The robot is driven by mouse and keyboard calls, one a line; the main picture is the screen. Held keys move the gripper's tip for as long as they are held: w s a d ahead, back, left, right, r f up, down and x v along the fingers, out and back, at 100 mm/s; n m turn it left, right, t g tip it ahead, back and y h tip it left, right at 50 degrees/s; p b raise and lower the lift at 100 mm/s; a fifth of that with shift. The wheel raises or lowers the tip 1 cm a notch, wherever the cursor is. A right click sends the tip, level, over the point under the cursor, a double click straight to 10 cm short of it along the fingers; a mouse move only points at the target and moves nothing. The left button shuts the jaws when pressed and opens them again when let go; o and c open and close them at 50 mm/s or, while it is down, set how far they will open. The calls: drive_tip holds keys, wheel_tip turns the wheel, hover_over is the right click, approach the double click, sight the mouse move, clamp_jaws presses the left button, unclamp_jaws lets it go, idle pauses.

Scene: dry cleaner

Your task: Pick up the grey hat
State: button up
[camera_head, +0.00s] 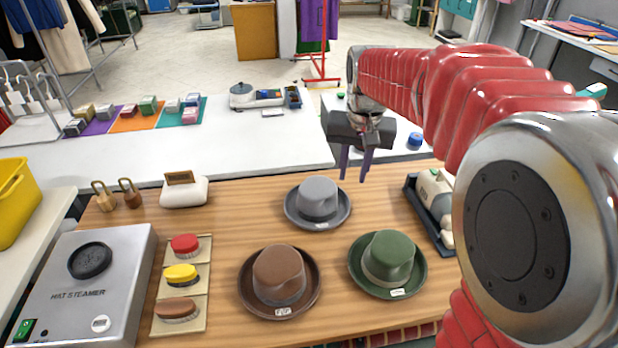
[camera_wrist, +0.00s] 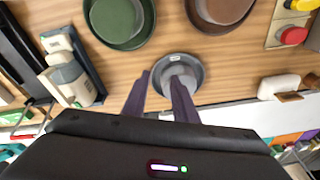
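The grey hat (camera_head: 318,201) lies on the wooden table, brim down, behind the brown hat (camera_head: 280,280) and the green hat (camera_head: 388,263). In the wrist view the grey hat (camera_wrist: 187,72) shows just past my fingertips, partly covered by one finger. My gripper (camera_head: 354,178) hangs above the back of the table, to the right of the grey hat in the head view. Its two purple fingers are apart with nothing between them; they show in the wrist view too (camera_wrist: 163,82). The gripper looks higher than the hat and does not touch it.
A white counter (camera_head: 230,145) lies behind.

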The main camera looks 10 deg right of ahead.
drive_tip(key=w+d+f+m+g, duration=0.1)
drive_tip(key=w+d+f, duration=0.1)
drive_tip(key=w+f, duration=0.4)
drive_tip(key=m+g, duration=0.1)
hover_over(349, 207)
drive_tip(key=s, duration=0.1)
wheel_tip(349, 207, down, 5)
drive_tip(key=shift+a+f, duration=0.15)
drive_tip(key=shift+f, duration=0.05)
drive_tip(key=shift+f, duration=0.1)
wheel_tip(349, 207, down, 8)
drive_tip(key=shift+f, duration=0.2)
drive_tip(key=shift+s+f, duration=0.1)
drive_tip(key=shift+f, duration=2.5)
drive_tip(key=shift+a, duration=0.1)
drive_tip(key=shift+c, duration=0.6)
clamp_jaws()
